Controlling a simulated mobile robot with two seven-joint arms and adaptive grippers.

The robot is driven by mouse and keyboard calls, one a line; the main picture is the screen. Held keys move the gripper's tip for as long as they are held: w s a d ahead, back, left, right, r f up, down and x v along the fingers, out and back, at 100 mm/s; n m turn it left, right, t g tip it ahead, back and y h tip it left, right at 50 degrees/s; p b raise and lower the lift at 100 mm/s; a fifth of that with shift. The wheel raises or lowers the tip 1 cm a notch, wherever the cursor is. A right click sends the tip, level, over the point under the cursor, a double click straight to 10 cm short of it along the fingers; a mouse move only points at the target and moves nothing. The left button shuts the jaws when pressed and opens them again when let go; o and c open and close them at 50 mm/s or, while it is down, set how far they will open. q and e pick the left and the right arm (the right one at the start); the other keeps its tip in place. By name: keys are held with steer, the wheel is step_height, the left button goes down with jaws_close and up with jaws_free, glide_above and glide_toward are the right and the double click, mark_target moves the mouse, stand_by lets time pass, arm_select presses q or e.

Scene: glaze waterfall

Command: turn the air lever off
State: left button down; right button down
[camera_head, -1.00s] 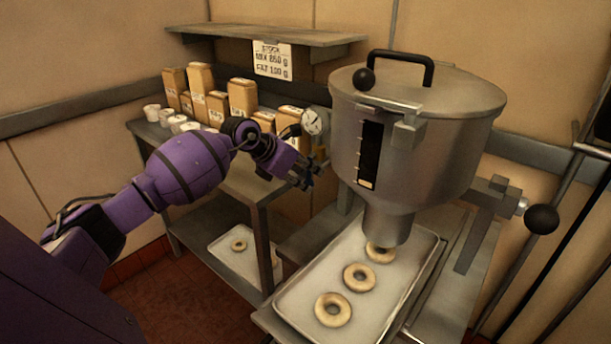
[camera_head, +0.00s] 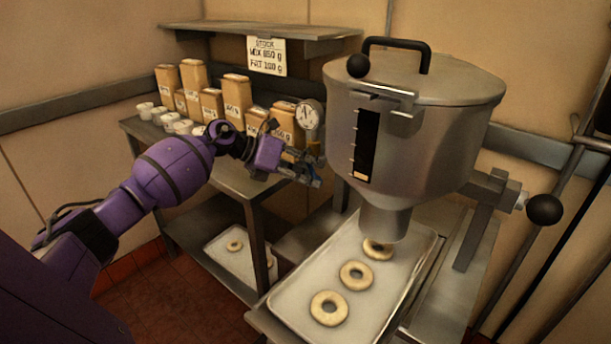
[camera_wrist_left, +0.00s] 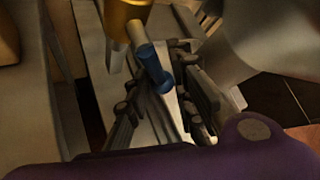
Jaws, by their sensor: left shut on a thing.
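The air lever is a small blue handle (camera_wrist_left: 156,68) below a brass valve body (camera_wrist_left: 127,16) in the left wrist view. It slants down to the right from the valve, between the fingers of my left gripper (camera_wrist_left: 165,95). In the head view my left gripper (camera_head: 312,180) is at the valve below the round pressure gauge (camera_head: 308,115), just left of the steel hopper (camera_head: 415,140). It is shut on the blue lever, which the fingers largely hide in that view. My right gripper is not in view.
The hopper stands over a tray (camera_head: 290,305) with three dough rings. A black-knobbed crank (camera_head: 544,209) is at its right. Several paper bags (camera_head: 235,98) and white cups stand on the table at left. A lower shelf holds another tray (camera_head: 222,250).

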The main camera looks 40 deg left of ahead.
arm_select(q)
steer(key=n+h, duration=0.1)
steer(key=d+h+b, duration=0.1)
steer(key=shift+d+r+n+h+b, duration=0.1)
steer(key=shift+r+n+h+b, duration=0.2)
steer(key=shift+n+h, duration=0.1)
steer(key=shift+s+d+r+n+t+h+b, duration=0.1)
steer(key=shift+d+r+n+t+h+b, duration=0.2)
steer(key=shift+n+t+h+b, duration=0.25)
steer(key=shift+d+r+n+t+h+b, duration=0.25)
steer(key=shift+r+n+t+h+b, duration=0.15)
steer(key=shift+r+n+t+h, duration=0.5)
steer(key=shift+r+n+t+h+b, duration=0.35)
steer(key=shift+r+n+t+h, duration=0.2)
steer(key=shift+n+h, duration=0.45)
steer(key=shift+r+n, duration=0.1)
steer(key=shift+n, duration=0.15)
steer(key=c, duration=1.7)
jaws_free()
steer(key=shift+d, duration=0.1)
steer(key=shift+s+a, duration=0.15)
steer(key=shift+a, duration=0.1)
steer(key=v, duration=1.1)
steer(key=shift+s+a, duration=0.15)
steer(key=shift+s, duration=0.05)
